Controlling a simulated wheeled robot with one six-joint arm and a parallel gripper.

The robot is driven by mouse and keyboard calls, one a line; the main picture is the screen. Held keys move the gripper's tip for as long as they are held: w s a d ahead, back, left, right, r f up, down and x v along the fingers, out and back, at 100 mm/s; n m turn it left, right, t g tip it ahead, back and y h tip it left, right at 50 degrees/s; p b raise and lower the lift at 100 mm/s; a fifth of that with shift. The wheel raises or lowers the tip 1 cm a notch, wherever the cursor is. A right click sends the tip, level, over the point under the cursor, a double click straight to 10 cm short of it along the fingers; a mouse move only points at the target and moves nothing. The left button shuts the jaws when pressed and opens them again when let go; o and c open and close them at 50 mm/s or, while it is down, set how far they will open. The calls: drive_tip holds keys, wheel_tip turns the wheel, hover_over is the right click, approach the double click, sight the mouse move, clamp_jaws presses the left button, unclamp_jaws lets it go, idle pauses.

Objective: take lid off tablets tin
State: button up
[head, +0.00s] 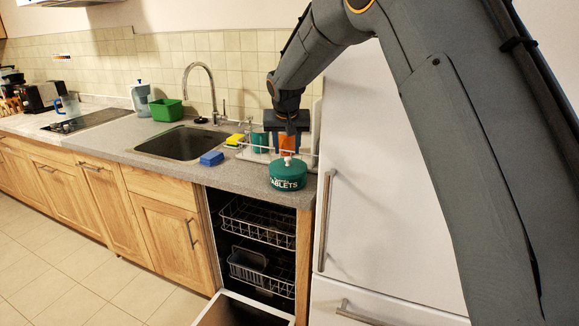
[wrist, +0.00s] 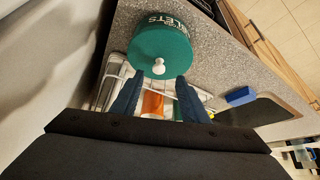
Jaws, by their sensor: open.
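The tablets tin (head: 288,179) is a round green tin with white lettering, standing near the right end of the counter beside the fridge. Its green lid (head: 288,169) is on it and has a small white knob (head: 287,160) on top. The wrist view shows the tin (wrist: 181,21), its lid (wrist: 160,48) and the knob (wrist: 158,67) just beyond my fingertips. My gripper (head: 288,133) is above the tin, pointing down. Its two fingers (wrist: 157,80) are apart with nothing between them, and the knob appears close to the fingertips. I cannot tell the exact gap.
A white wire rack (head: 253,155) with cups stands behind the tin. A blue block (head: 211,158) and a yellow sponge (head: 235,139) lie left of it by the sink (head: 180,144). The fridge (head: 370,190) rises close on the right. The dishwasher (head: 258,222) below is open.

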sight(288, 158)
drive_tip(key=shift+p+x, duration=0.95)
drive_tip(key=shift+x, duration=1.35)
drive_tip(key=shift+d, duration=0.15)
clamp_jaws()
